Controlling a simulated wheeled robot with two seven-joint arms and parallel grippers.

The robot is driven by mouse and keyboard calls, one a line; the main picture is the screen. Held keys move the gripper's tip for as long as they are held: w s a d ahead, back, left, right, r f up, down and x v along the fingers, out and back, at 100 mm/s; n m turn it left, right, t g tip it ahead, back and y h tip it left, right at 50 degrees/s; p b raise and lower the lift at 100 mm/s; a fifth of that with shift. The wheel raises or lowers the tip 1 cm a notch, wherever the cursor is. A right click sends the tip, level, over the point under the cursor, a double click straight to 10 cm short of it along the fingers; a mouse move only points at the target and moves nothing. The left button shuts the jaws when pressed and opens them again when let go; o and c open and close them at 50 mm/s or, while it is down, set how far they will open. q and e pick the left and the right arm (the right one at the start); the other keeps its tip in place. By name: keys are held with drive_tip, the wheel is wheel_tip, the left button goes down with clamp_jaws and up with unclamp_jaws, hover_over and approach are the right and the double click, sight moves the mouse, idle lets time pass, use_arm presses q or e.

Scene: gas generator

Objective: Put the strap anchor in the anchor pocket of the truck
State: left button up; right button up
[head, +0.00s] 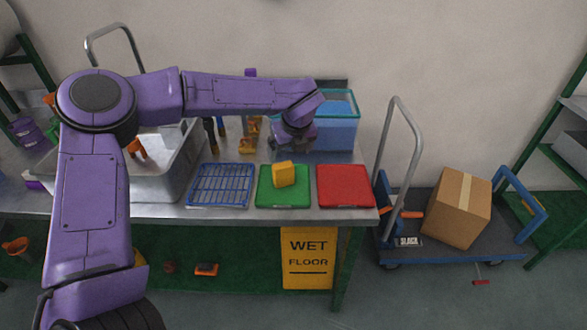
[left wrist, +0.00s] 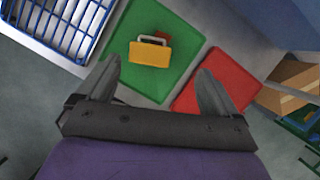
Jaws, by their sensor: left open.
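A yellow block with a grey metal loop, which looks like the strap anchor (head: 284,174), sits on the green board on the bench. In the left wrist view the anchor (left wrist: 149,54) lies ahead of and between my fingertips, apart from them. My left gripper (head: 293,143) is open and empty, above the bench behind the green board; its spread fingers show in the left wrist view (left wrist: 160,72). The truck (head: 470,247), a low blue platform cart with a grey hoop handle, stands on the floor right of the bench. I cannot make out its anchor pocket. My right gripper is not in view.
A cardboard box (head: 458,208) stands on the truck, near a small "SLACK" label (head: 408,241). A red board (head: 345,186) and blue wire rack (head: 220,184) flank the green board (head: 284,200). A blue bin (head: 338,122) stands behind. Floor before the truck is mostly clear.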

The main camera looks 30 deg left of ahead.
sight(283, 166)
use_arm(q)
drive_tip(key=s+a+f, duration=0.1)
drive_tip(key=s+a+f+p, duration=0.1)
drive_tip(key=shift+s+f, duration=0.15)
drive_tip(key=shift+f, duration=0.25)
drive_tip(key=w+f, duration=0.2)
drive_tip(key=f, duration=0.1)
drive_tip(key=w+f+p, duration=0.1)
drive_tip(key=shift+a+f, duration=0.35)
drive_tip(key=shift+s+r, duration=0.25)
drive_tip(key=shift+s, duration=0.05)
drive_tip(key=shift+s+r, duration=0.15)
drive_tip(key=c, duration=1.2)
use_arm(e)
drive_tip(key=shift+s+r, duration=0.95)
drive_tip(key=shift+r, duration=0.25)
use_arm(q)
drive_tip(key=shift+c, duration=0.2)
